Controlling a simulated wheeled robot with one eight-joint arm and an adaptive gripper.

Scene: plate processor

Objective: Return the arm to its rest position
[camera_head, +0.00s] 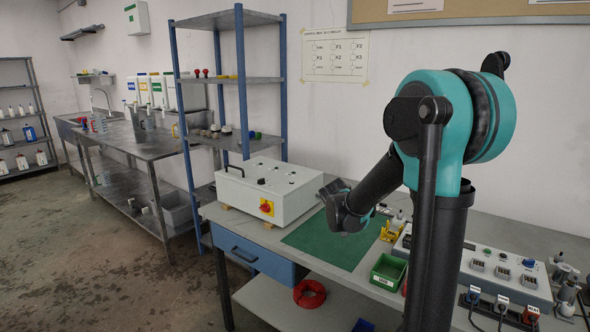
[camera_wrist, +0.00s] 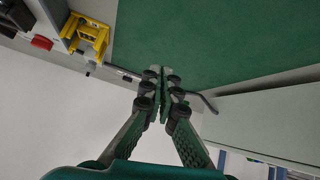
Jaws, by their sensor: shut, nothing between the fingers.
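My teal and black arm stands at the right of the head view, its upper part raised and its forearm sloping down to the left over the bench. My gripper (camera_wrist: 165,77) shows in the wrist view with its two fingers together and nothing between them. In the head view its fingers cannot be made out clearly. The green mat (camera_head: 325,246) lies on the bench below the wrist, and it also fills the upper part of the wrist view (camera_wrist: 220,40). A thin grey bent rod or handle (camera_wrist: 208,104) shows beside the fingertips; I cannot tell whether it touches them.
A white control box (camera_head: 262,192) with a red-yellow switch stands left of the mat. A yellow holder (camera_head: 390,232), a green bin (camera_head: 389,271) and a grey panel unit (camera_head: 500,268) are at the right. A blue shelf rack (camera_head: 245,90) stands behind. Floor at left is free.

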